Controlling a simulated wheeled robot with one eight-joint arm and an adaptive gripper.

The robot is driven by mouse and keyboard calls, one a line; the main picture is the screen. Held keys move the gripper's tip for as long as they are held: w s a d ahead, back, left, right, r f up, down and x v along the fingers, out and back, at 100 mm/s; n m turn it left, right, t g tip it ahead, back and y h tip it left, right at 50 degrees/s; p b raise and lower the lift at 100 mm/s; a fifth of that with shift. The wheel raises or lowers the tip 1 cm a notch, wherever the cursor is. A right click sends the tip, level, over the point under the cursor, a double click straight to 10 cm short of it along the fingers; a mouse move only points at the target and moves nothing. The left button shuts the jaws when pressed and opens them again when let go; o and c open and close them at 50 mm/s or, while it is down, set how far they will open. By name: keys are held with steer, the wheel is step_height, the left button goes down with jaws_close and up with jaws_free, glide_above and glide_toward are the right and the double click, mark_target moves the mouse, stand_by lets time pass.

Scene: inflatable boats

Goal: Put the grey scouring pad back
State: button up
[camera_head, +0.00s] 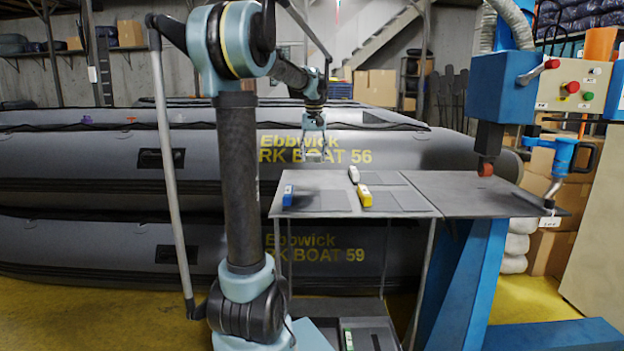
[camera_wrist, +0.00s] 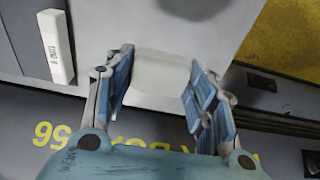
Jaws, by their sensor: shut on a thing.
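My gripper (camera_head: 314,140) is raised above the back left part of the grey table (camera_head: 320,180). In the wrist view my gripper (camera_wrist: 155,90) has its blue fingers on either side of a plain pale grey block (camera_wrist: 160,75), seemingly the scouring pad. The fingers hide its side edges. In the head view the pad is small and hard to tell from the fingers. The white block (camera_wrist: 57,47), with small lettering, also shows in the wrist view.
Darker rectangles (camera_head: 409,199) mark the tabletop. Below, a dark tray (camera_head: 373,330) holds a green-and-white item (camera_head: 348,340). A blue machine (camera_head: 500,90) stands over the right side plate. Grey inflatable boats (camera_head: 100,160) are stacked behind the table.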

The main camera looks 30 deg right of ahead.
mark_target(314, 155)
steer(key=shift+f, duration=3.75)
steer(key=o, duration=1)
steer(key=r, duration=0.4)
steer(key=s+r, duration=0.1)
steer(key=r, duration=0.7)
steer(key=shift+s+a, duration=0.15)
steer(key=shift+a, duration=0.25)
steer(key=s+a+f+n, duration=0.1)
steer(key=s+a+f, duration=0.15)
steer(key=a, duration=0.55)
steer(key=s+a+f+n, duration=0.15)
steer(key=a+f, duration=0.25)
steer(key=a, duration=0.5)
steer(key=s+a+f+n, duration=0.1)
steer(key=s+a+f, duration=0.25)
steer(key=a, duration=0.45)
steer(key=s+a+f+n, duration=0.1)
steer(key=s+a+f, duration=0.6)
steer(key=f, duration=0.3)
steer(key=s+a+f+n+t, duration=0.1)
steer(key=s+a+f+n, duration=0.1)
steer(key=s+a+f, duration=0.5)
step_height(314, 155, down, 3)
steer(key=shift+s+a+r+y, duration=0.15)
steer(key=shift+s+a+y, duration=0.1)
steer(key=shift+a+y, duration=0.2)
